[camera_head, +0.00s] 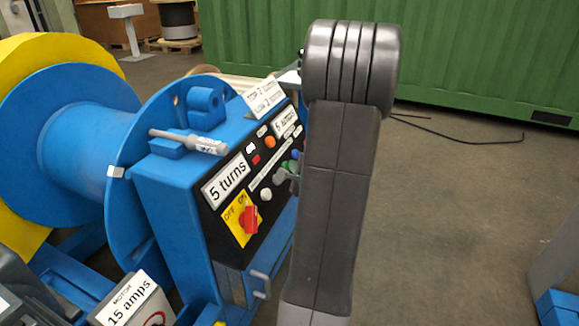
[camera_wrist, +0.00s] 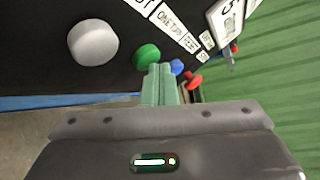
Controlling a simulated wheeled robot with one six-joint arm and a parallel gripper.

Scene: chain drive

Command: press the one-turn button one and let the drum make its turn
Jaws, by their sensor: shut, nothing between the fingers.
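The control panel (camera_head: 247,190) is on the blue machine, with the blue drum (camera_head: 85,150) to its left. In the wrist view, the "ONE TURN" label (camera_wrist: 178,28) sits above a row of buttons: white (camera_wrist: 93,42), green (camera_wrist: 146,56), blue (camera_wrist: 177,67) and red (camera_wrist: 194,79). I cannot tell for sure which button the label belongs to; green is nearest. My gripper (camera_wrist: 159,70) is shut and empty, its fingertips beside the green and blue buttons. Whether they touch the panel cannot be told. In the head view my arm hides part of the panel.
A red switch (camera_head: 249,219) on a yellow plate is low on the panel. A grey-handled tool (camera_head: 190,142) lies on top of the machine. A green container wall (camera_head: 480,60) stands behind. The floor to the right is mostly clear.

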